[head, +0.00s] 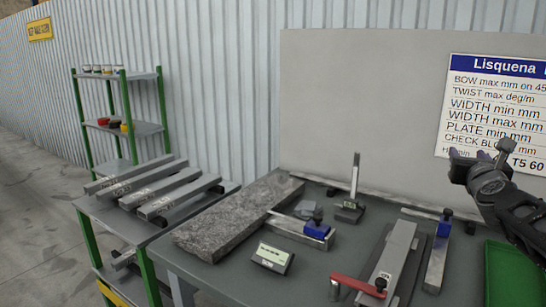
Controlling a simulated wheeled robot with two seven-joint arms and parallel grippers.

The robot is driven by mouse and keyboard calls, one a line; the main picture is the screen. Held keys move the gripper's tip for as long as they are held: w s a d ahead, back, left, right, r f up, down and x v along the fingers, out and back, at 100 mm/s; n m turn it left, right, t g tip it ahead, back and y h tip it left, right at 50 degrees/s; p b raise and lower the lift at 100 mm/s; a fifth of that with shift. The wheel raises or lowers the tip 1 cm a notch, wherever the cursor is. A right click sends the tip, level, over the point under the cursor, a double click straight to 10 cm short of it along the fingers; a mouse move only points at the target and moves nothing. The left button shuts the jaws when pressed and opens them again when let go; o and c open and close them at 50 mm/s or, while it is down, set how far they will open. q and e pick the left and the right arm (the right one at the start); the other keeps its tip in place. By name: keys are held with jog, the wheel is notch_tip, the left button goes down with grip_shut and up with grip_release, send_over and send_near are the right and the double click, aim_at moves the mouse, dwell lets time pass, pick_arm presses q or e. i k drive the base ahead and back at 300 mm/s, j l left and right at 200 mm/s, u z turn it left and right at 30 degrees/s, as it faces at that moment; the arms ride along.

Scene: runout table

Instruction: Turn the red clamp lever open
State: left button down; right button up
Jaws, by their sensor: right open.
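The red clamp lever (356,285) is at the front of the table, low in the head view. It reaches left from a dark pivot knob (380,284) at the near end of a grey metal bar (392,256). Its left end bends down to a rounded tip. My right gripper (480,162) is raised at the right, in front of the white sign, well above and to the right of the lever. It is open, with nothing seen between its fingers. My left gripper is out of view.
A rough stone slab (237,216), a small display box (272,257), a blue-ended gauge (317,230) and an upright stand (351,205) occupy the table. A blue-topped bar (437,262) stands right of the clamp. A green tray (500,275) is at the right edge.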

aim_at(380, 283)
jog(key=k+j, duration=0.95)
jog(key=j, duration=0.15)
